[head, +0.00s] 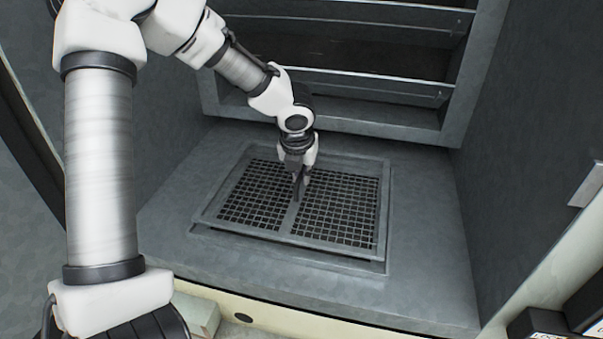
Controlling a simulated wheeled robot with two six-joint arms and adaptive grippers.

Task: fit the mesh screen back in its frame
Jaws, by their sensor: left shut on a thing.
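The mesh screen (337,211) is a grey rectangular grid with a solid rim and a middle bar. It sits over a raised frame (290,248) in the floor of the metal cabinet. Its near edge stands a little above the frame, with a dark gap below, so it looks slightly lifted or tilted. My left gripper (298,190) points down and is shut on the screen at its middle bar. My right gripper is not in view.
Grey cabinet walls stand at the left and right (530,150). Slatted louvres (350,75) fill the back. Bare floor (425,235) surrounds the frame. A pale sill (290,318) runs along the front.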

